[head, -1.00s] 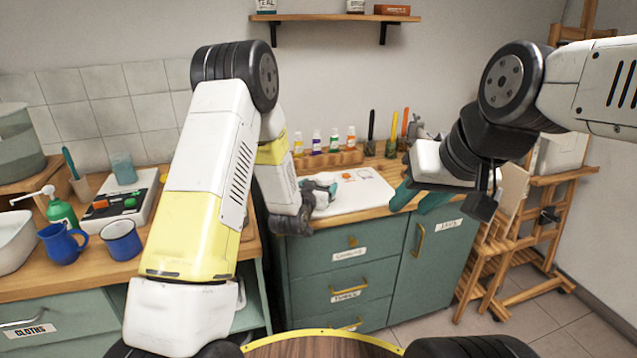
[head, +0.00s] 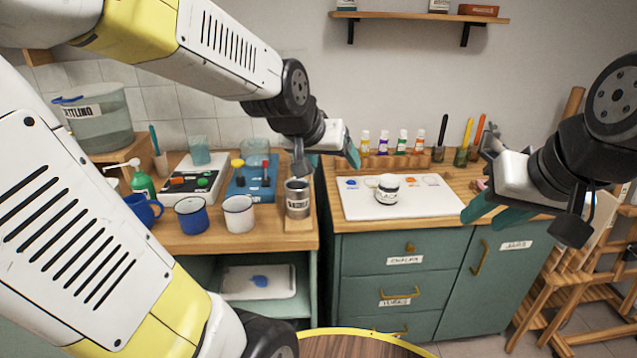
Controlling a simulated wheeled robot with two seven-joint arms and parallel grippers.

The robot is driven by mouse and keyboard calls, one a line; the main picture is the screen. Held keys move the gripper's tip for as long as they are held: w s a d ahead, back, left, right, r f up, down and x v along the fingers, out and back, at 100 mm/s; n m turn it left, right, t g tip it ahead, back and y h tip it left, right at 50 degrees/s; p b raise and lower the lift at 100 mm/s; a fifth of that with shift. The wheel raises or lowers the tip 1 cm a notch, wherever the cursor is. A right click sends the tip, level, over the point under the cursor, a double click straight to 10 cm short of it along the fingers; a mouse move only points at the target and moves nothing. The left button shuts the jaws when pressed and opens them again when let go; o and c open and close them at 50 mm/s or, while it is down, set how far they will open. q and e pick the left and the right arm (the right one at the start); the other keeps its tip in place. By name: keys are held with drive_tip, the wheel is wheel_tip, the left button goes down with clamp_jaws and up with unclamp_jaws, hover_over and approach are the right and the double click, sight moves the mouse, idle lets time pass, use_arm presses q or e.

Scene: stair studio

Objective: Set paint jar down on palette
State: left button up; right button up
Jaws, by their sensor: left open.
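The paint jar (head: 387,189), small and white with a dark band, stands upright on the white palette (head: 430,206), left of its middle. Dabs of paint lie behind and beside the jar. My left gripper (head: 328,163) is open and empty, up and to the left of the jar, apart from it. One of its teal fingers shows clearly; the other is partly hidden. My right gripper (head: 490,212) is at the right, in front of the palette's right end. Its two teal fingers are apart with nothing between them.
Paint bottles (head: 383,145) in a wooden rack and jars with brushes (head: 464,152) stand behind the palette. On the left counter are a metal can (head: 297,200), a white mug (head: 239,214) and blue mugs (head: 192,215). An easel (head: 575,270) stands at the right.

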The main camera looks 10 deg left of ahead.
use_arm(q)
drive_tip(key=s+a+g, duration=0.1)
drive_tip(key=s+g, duration=0.1)
drive_tip(key=s, duration=1.2)
drive_tip(key=shift+a+r, duration=0.4)
drive_tip(key=shift+r, duration=0.05)
